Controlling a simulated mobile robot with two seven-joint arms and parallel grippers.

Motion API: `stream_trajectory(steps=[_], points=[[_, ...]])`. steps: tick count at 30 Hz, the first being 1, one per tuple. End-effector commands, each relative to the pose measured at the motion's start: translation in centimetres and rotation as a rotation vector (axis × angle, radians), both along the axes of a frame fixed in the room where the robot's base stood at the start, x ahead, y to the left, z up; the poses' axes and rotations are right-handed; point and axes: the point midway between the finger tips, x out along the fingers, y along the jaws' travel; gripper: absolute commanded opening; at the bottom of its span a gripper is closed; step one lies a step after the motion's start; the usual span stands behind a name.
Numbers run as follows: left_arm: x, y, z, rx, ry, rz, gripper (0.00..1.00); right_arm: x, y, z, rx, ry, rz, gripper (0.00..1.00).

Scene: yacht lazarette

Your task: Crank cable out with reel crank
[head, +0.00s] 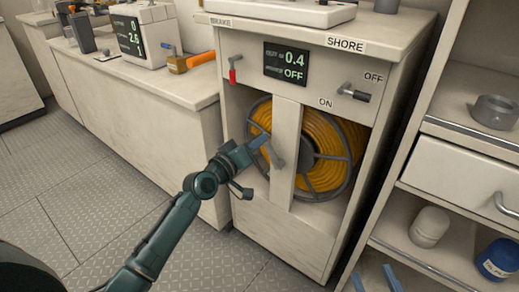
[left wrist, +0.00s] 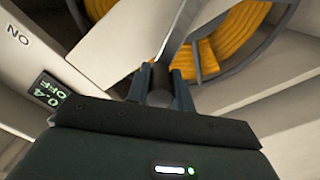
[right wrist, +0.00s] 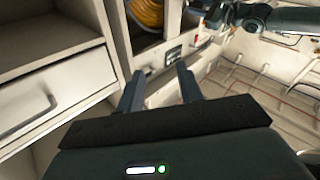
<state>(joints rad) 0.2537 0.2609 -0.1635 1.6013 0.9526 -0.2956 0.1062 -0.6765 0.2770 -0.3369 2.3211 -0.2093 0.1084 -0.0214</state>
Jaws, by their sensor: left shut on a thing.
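The orange cable (head: 330,140) is wound on a grey-spoked reel (head: 345,178) inside the white cabinet; a pale post hides part of it. The reel crank (head: 276,154) is a grey arm in front of that post. My left gripper (head: 262,142) is at the crank. In the left wrist view its fingers are shut on the crank's dark round handle (left wrist: 160,84). The cabinet display (head: 287,64) reads 0.4 and OFF. My right gripper (head: 374,281) is low at the right, open and empty; its parted fingers also show in the right wrist view (right wrist: 160,90).
A red brake lever (head: 233,76) and a dark shore switch lever (head: 354,93) are on the cabinet front. Shelves at right hold a grey ring (head: 494,111), a white jar (head: 429,227) and a blue container (head: 497,260). The plated floor (head: 110,200) at left is clear.

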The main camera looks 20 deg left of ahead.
Motion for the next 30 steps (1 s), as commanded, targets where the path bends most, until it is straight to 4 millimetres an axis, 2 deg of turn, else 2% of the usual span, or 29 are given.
stream_trajectory(steps=[15, 30], points=[[1.1, 3.2, -3.6, -0.462, 0.167, 0.002, 0.00, 0.5, 0.3, -0.7, 0.086, 0.001, 0.017, 0.36], [1.6, 4.4, -7.7, -0.909, 0.327, 0.003, 0.00, 0.5, 0.9, -0.3, 0.169, -0.006, 0.052, 0.36]])
